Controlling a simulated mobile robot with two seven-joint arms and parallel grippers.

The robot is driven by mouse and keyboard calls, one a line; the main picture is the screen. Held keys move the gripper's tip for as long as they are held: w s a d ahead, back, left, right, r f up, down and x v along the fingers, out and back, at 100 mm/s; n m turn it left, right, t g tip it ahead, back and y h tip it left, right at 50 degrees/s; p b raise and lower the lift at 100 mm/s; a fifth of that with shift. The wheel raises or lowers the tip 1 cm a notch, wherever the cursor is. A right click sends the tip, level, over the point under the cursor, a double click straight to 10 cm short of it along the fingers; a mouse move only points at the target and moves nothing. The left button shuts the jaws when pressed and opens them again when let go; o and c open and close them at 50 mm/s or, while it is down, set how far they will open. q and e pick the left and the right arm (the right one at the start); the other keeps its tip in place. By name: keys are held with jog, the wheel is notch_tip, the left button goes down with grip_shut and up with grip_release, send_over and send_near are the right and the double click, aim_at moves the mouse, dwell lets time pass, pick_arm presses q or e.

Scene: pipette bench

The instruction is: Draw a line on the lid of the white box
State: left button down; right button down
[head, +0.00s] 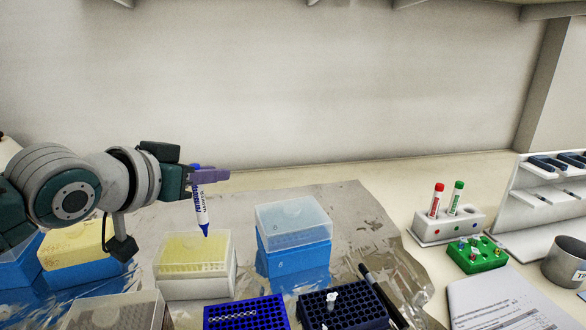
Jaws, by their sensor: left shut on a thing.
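My left gripper (208,175) is shut on a blue and white marker (203,208). The marker is held nearly upright with its blue tip pointing down, just above the back right part of the white box. The white box (197,288) stands on the foil with a clear lid (188,249) on it, and yellow tips show through the lid. A small gap seems to show between the marker tip and the lid, but I cannot tell whether they touch. My right gripper is not in view.
A blue box with a clear lid (292,216) stands right of the white box. Dark blue racks (247,316) lie in front. A black pen (383,293), a marker holder (447,228) and a green rack (477,257) are further right. The foil behind is clear.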

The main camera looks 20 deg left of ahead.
pick_arm(q)
jog(key=shift+f, duration=0.3)
jog(key=shift+f+b, duration=0.35)
jog(key=shift+f, duration=0.65)
dwell(1.4)
jog(key=shift+w+d+p, duration=0.4)
jog(key=shift+d+p, duration=0.3)
jog(key=shift+p, duration=0.1)
dwell(1.6)
jog(key=shift+s+p, duration=0.2)
jog(key=shift+p, duration=0.1)
dwell(0.4)
jog(key=shift+s+a+f+p, duration=0.1)
jog(key=shift+s+a+p, duration=0.2)
jog(key=shift+a+p, duration=0.25)
dwell(1.7)
